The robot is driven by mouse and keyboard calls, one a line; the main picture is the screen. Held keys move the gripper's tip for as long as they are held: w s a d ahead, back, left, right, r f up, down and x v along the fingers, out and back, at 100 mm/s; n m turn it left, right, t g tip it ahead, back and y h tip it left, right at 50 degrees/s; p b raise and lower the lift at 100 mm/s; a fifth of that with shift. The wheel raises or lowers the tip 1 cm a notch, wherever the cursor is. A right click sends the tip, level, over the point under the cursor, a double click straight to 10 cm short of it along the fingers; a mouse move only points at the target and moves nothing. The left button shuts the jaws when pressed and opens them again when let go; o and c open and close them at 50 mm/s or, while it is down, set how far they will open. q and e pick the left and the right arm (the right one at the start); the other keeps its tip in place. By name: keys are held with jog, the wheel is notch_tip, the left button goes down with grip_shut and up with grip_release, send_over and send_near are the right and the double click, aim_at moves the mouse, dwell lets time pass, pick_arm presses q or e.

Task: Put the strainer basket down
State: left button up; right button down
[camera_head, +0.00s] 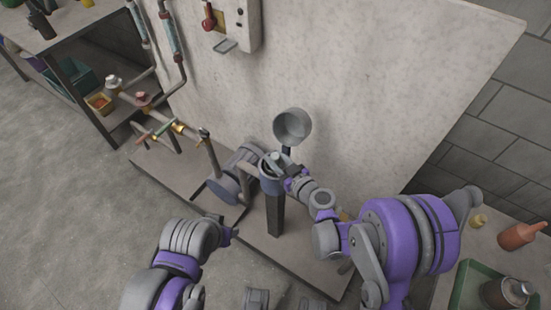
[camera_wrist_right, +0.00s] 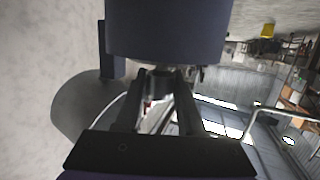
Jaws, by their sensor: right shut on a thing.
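A dark blue-grey round housing (camera_head: 270,184) stands on a dark post in the head view, with a small grey part (camera_head: 274,156) at its open top. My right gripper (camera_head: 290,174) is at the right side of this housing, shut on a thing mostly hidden. In the right wrist view, the two fingers (camera_wrist_right: 160,75) reach to the underside of a dark cylinder (camera_wrist_right: 168,30). I cannot clearly tell the strainer basket from the housing. My left gripper (camera_head: 232,235) is low and to the left, apart from the housing; its jaws are too small to read.
A grey cup (camera_head: 293,126) is near the wall panel, just behind the housing. Valves and pipes (camera_head: 176,128) stand to the left. A green tray (camera_head: 462,290) and an orange-brown bottle (camera_head: 516,236) are at the right. The floor at left is clear.

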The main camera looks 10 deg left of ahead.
jog(key=shift+f, duration=0.1)
jog(key=shift+f, duration=0.15)
jog(key=c, duration=0.5)
grip_release()
jog(key=shift+r, duration=0.4)
jog(key=v, duration=1.2)
